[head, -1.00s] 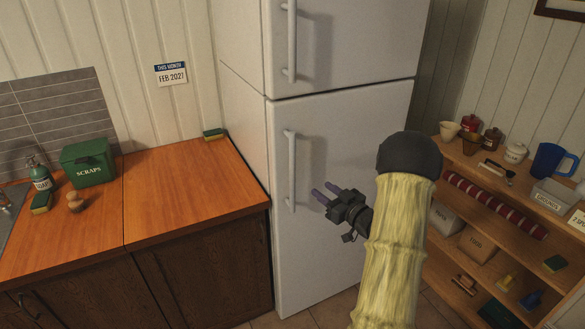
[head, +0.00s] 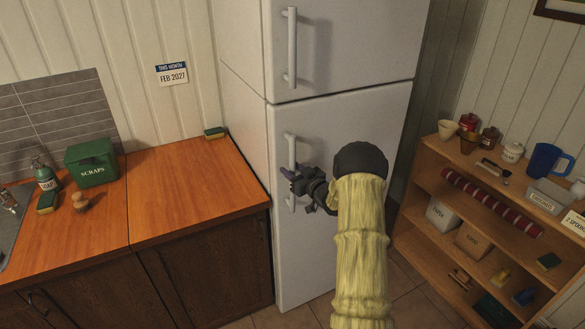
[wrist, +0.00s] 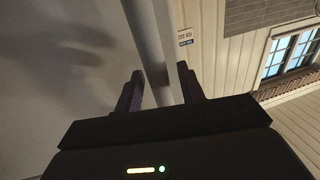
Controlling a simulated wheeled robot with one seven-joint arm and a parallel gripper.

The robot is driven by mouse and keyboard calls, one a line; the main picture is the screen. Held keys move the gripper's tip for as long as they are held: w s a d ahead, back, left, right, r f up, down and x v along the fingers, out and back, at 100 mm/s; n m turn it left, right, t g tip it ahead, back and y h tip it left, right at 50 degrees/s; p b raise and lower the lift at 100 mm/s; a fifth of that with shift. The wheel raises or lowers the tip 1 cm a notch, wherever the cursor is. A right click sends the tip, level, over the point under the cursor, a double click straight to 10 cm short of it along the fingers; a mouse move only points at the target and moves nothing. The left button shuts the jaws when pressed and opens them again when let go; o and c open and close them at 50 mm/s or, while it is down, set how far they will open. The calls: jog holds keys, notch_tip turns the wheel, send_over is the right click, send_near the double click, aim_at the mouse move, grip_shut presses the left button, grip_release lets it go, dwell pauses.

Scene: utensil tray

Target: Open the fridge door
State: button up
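The white fridge has a lower door (head: 345,130) that is closed, with a vertical pale bar handle (head: 291,150) near its left edge. My gripper (head: 291,174) is at the lower half of this handle. In the wrist view, the handle (wrist: 152,40) runs down between the two dark purple fingers of my gripper (wrist: 160,88). The fingers stand apart on either side of the bar; any contact with it is hard to make out. The upper door (head: 345,45) is also closed and has its own handle (head: 291,48).
A wooden counter (head: 190,190) stands left of the fridge, with a green scraps box (head: 92,165) and a soap bottle (head: 46,175). A shelf unit (head: 425,185) with jars and boxes stands to the right. Some tiled floor (head: 405,300) is free between shelf and fridge.

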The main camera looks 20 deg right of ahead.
jog(key=shift+w, duration=0.1)
grip_shut()
dwell(0.3)
